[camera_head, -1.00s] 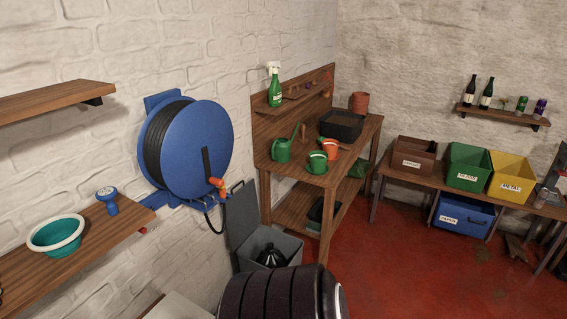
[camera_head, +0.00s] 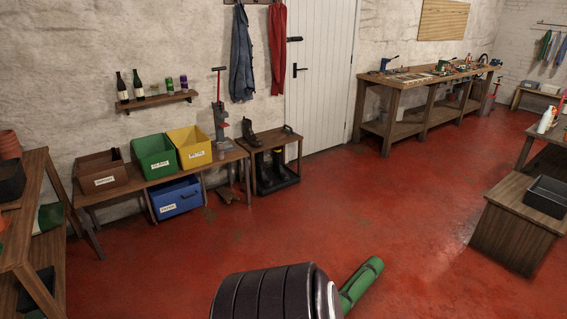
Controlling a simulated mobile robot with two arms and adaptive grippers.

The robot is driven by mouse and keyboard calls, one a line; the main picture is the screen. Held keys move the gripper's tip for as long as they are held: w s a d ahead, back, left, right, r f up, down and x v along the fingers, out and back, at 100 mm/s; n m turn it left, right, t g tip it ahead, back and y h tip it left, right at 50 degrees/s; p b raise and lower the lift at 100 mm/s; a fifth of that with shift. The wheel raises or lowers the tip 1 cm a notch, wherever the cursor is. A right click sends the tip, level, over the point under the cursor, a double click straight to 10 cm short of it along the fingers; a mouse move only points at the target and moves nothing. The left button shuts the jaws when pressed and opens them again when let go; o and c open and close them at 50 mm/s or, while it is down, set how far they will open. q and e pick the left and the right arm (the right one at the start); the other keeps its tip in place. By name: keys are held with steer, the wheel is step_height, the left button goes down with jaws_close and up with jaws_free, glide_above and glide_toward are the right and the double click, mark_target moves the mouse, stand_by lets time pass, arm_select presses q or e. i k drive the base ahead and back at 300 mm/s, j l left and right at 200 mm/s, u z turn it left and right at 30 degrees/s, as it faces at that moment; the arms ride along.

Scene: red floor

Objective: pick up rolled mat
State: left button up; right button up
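A green cylinder that looks like the rolled mat (camera_head: 362,284) shows at the bottom of the head view, right of centre. It slants from lower left to upper right over the red floor. Its lower end is hidden behind a dark ribbed body at the bottom edge, which seems to be part of me. I cannot tell whether the mat touches the floor. Neither my left nor my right gripper is in view.
Open red floor (camera_head: 430,215) lies in the middle. A bench with sorting bins (camera_head: 155,155) stands at the left wall, with boots (camera_head: 275,172) beside it. A long workbench (camera_head: 420,92) is at the back. A low wooden unit with a black tray (camera_head: 546,194) stands at right.

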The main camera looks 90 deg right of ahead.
mark_target(350, 294)
steer(key=z, duration=3.5)
steer(key=i+j+z, duration=0.25)
steer(key=i+j, duration=0.4)
